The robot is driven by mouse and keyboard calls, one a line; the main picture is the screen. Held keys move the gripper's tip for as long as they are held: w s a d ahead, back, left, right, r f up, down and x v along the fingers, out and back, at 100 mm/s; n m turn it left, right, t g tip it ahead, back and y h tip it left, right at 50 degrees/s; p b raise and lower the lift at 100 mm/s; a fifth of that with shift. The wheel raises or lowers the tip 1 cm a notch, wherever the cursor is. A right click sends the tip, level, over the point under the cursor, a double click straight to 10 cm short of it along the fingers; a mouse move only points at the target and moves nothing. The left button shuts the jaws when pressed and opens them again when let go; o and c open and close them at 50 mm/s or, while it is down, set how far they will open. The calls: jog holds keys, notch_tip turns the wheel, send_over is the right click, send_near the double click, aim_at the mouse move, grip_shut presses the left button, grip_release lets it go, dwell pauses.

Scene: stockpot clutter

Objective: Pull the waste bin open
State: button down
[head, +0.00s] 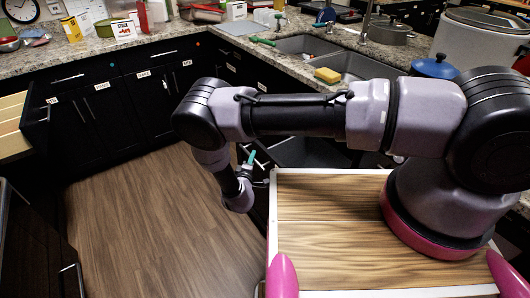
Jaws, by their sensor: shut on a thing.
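The waste bin (308,152) shows as a dark grey pull-out under the counter, below the sink, partly behind my arm and the wooden top. Part of it stands out from the cabinet fronts; how far cannot be told. My gripper (257,163) is low in front of the cabinets, at the bin's left side. It is shut on what looks like the waste bin's handle, a thin pale bar. The fingertips are small in view and the exact grip is hard to see.
A wooden top with a white rim (335,230) fills the lower right. The wood floor (150,220) is clear at left. Dark cabinets (150,105) line the back. A yellow sponge (327,75) lies by the sink (365,66). A drawer (15,125) stands open at far left.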

jog(key=shift+s+a, duration=0.55)
jog(key=shift+a, duration=0.15)
jog(key=c, duration=0.9)
grip_release()
jog(key=s, duration=0.3)
jog(key=s+a+r, duration=0.1)
jog(key=s, duration=0.6)
jog(key=shift+s+a+r, duration=0.2)
jog(key=shift+s+a, duration=0.1)
